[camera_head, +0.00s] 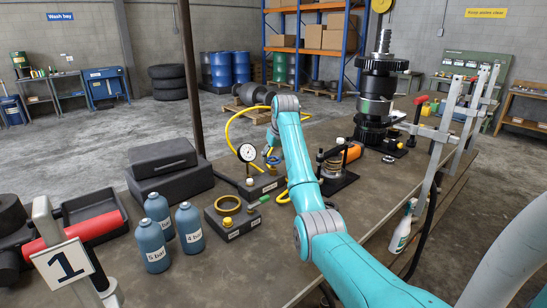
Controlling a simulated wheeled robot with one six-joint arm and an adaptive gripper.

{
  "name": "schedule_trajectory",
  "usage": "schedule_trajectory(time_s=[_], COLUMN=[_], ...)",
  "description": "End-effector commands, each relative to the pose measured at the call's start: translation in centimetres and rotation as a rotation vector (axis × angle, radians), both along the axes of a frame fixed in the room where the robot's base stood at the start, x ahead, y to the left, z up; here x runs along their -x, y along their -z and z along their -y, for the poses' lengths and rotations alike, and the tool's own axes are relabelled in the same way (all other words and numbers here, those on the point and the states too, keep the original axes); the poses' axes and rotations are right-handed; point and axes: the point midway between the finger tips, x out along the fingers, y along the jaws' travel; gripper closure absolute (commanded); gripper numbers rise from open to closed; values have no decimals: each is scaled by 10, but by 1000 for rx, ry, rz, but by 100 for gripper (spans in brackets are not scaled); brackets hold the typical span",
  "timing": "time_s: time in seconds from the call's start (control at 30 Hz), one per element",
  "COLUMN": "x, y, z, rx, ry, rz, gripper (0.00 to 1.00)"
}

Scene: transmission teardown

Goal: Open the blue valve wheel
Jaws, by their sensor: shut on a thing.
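The small blue valve wheel (273,160) is near the middle of the table, just right of a round white pressure gauge (247,152) on a dark block. My teal arm reaches over the bench and bends down at its far end. My gripper (268,151) is at the wheel, shut on it and small in the view. The arm hides part of the gripper and the wheel's right side, so the exact finger contact and the wheel's angle cannot be made out.
A yellow hose (233,122) loops behind the gauge. Several blue bottles (189,228) and a dark case (162,160) stand left. A tall gear stack (376,95) and an orange cylinder (346,153) stand right of my arm. Grey clamps (447,125) rise along the right edge.

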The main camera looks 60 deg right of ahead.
Motion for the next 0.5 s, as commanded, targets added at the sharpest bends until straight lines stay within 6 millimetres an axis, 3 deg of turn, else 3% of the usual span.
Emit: schedule_trajectory(time_s=[0.5], x=[2], y=[0], z=[4], rx=[-3], ry=[-488], rz=[-1], gripper=[68])
